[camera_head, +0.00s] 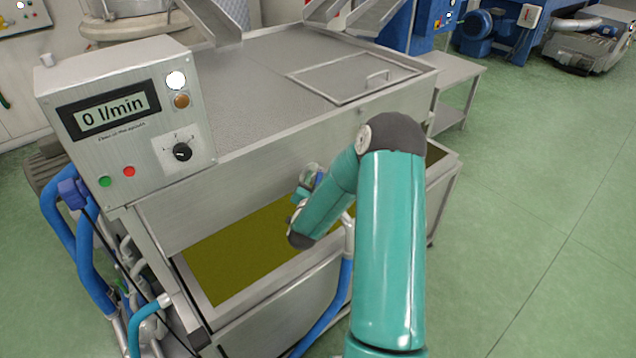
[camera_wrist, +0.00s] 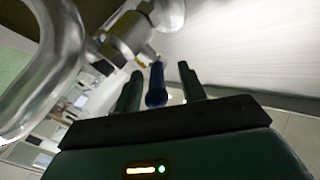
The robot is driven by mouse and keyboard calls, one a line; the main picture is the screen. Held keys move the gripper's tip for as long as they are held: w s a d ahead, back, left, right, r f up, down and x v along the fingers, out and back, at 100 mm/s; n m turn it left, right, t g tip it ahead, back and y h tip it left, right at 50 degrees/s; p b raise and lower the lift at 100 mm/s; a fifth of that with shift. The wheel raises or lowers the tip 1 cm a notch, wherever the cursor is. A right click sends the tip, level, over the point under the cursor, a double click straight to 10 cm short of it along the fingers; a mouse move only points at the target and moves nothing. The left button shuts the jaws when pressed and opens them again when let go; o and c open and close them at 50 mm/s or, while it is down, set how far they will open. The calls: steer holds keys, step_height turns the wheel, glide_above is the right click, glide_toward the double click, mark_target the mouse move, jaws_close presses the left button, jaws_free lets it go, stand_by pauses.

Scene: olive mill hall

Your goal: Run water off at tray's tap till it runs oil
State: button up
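The steel tray (camera_head: 192,290) under the machine's front holds olive-green liquid (camera_head: 235,257) with a flat surface. My teal arm reaches over the tray's right part and hides some of it. My gripper (camera_wrist: 160,70) shows in the wrist view with its two dark green fingers apart. A dark blue handle-like piece (camera_wrist: 156,86) stands between the fingers, with a visible gap on each side. It seems to belong to the metal valve body (camera_wrist: 125,38) just beyond, probably the tap. In the head view the arm hides the fingertips. No running stream shows.
A control box (camera_head: 130,125) on the left has a display (camera_head: 108,109) reading 0 l/min, a black knob (camera_head: 182,152) and coloured buttons. Blue hoses (camera_head: 85,245) run down the left. A curved shiny pipe (camera_wrist: 50,85) is close left of my gripper. Green floor on the right is clear.

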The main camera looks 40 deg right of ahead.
steer(key=shift+s, duration=0.1)
steer(key=v, duration=1.3)
steer(key=shift+s+a, duration=0.2)
steer(key=shift+s, duration=0.1)
